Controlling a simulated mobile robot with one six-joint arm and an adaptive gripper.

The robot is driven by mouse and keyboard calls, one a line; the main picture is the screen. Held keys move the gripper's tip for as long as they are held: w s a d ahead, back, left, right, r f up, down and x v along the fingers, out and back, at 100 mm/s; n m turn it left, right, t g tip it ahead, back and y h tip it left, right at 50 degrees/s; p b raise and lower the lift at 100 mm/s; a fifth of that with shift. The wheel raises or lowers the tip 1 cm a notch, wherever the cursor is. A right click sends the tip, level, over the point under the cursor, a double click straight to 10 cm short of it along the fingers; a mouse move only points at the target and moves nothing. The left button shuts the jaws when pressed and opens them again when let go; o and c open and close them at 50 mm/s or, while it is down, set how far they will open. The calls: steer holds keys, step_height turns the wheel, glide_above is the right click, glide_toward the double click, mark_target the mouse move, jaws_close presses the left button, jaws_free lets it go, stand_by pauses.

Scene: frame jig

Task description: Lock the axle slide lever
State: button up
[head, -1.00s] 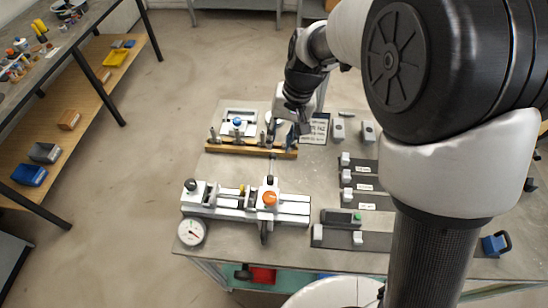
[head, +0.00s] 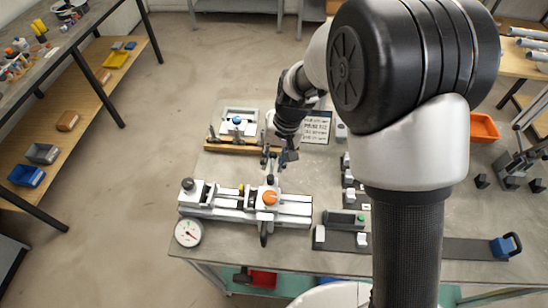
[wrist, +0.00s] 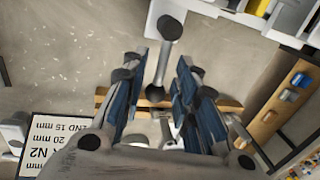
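The white frame jig (head: 225,204) lies on the near left of the table. Its slide carries an orange knob (head: 269,198), with a black knob (head: 270,180) behind it and a dark lever handle (head: 264,232) on the near side. My gripper (head: 270,160) is behind the jig, above the gap to the wooden rack, apart from the near-side handle. In the wrist view my gripper (wrist: 155,95) has its blue-padded fingers apart. A grey rod with a black knob (wrist: 172,27) shows in line with the gap; I cannot tell whether it is gripped around or only below.
The wooden rack (head: 232,148) with upright tools stands behind the jig. A printed card (head: 316,128) lies right of my gripper. A round dial (head: 188,232) is at the jig's near left corner. A green-topped block (head: 343,218) and dark rails are to the right.

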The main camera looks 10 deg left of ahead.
jaws_close()
steer(key=shift+d, duration=0.1)
stand_by(0.5)
steer(key=s+d+m+t+h+p, duration=0.2)
steer(key=s+d+m+p, duration=0.2)
steer(key=m+p, duration=1.4)
steer(key=shift+s+d+p, duration=0.15)
steer(key=shift+s+p, duration=0.25)
steer(key=shift+p, duration=0.1)
steer(key=shift+o, duration=0.6)
jaws_free()
steer(key=shift+s, duration=0.1)
